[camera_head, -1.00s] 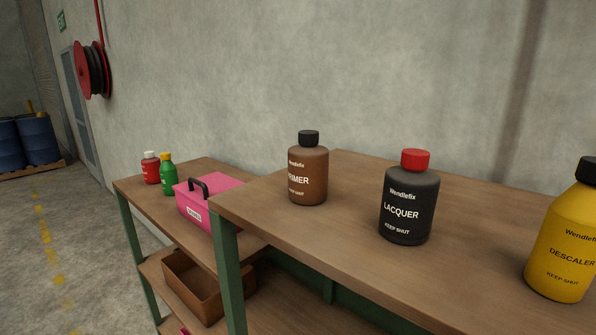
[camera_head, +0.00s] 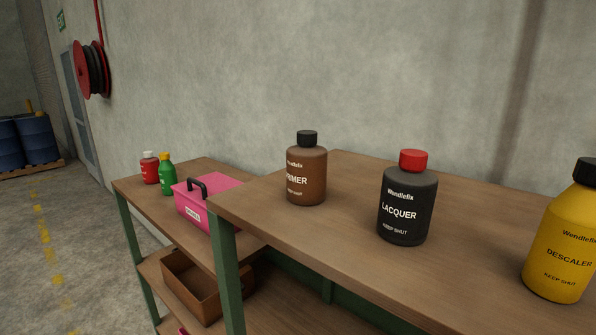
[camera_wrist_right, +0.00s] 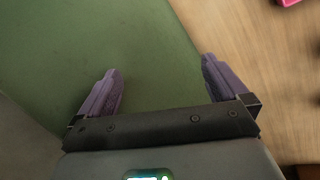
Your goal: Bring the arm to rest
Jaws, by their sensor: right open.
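My right gripper (camera_wrist_right: 160,90) shows in the right wrist view. Its two purple fingers stand wide apart with nothing between them. Behind the fingers is a plain green surface (camera_wrist_right: 120,45), with a wooden surface (camera_wrist_right: 250,50) along the right. I cannot tell how far the fingers are from either. Neither gripper shows in the head view, and my left gripper is in no view.
The head view shows a near workbench (camera_head: 300,240) with a brown primer bottle (camera_head: 306,172), a black lacquer bottle (camera_head: 407,205) and a yellow descaler bottle (camera_head: 562,245). A pink toolbox (camera_head: 205,205) and red (camera_head: 150,170) and green (camera_head: 166,177) bottles stand on the lower bench.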

